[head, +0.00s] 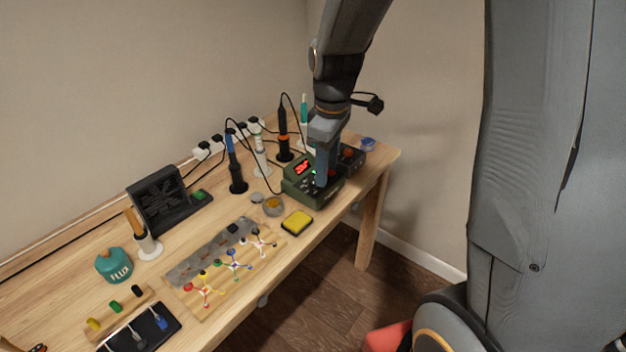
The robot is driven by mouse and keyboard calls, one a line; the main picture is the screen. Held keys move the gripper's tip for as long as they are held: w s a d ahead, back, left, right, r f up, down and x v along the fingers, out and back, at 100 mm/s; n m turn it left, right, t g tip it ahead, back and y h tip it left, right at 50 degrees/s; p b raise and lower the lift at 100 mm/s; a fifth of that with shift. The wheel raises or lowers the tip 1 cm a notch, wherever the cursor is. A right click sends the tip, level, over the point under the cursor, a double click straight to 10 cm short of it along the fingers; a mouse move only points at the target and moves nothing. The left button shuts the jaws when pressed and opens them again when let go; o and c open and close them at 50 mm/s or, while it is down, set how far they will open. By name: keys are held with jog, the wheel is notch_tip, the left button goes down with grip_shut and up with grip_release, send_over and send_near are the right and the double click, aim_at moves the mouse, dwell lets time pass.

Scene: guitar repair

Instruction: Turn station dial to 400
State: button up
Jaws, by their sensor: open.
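The soldering station (293,188) is a dark green box with a lit red display (304,168), near the right end of the wooden bench. My gripper (321,182) points down at the station's right part, with its fingers over the front panel. The fingers hide the dial, so I cannot see its setting or whether they touch it. The digits on the display are too small to read. My gripper is open, and I see nothing held in it.
Several soldering irons in stands, including a blue one (232,165) and an orange-black one (283,140), stand behind and left of the station. A yellow sponge (297,222) lies in front. A dark box (351,160) sits close on the right.

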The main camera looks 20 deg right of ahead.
aim_at(313, 181)
jog(key=w+f+n, duration=0.1)
jog(key=w+n, duration=0.1)
jog(key=w, duration=0.1)
jog(key=w+f+n+b, duration=0.1)
jog(key=w+n, duration=0.2)
jog(key=w+f+n+b, duration=0.1)
jog(key=w+n, duration=0.2)
jog(key=w, duration=0.1)
jog(key=shift+a+f, duration=0.2)
jog(key=shift+f, duration=0.1)
jog(key=shift+w+f, duration=0.15)
jog(key=shift+w, duration=0.1)
jog(key=f, duration=0.3)
jog(key=f+p, duration=0.1)
jog(key=f, duration=0.3)
jog(key=shift+w+f, duration=0.2)
jog(key=shift+f, duration=0.05)
grip_shut()
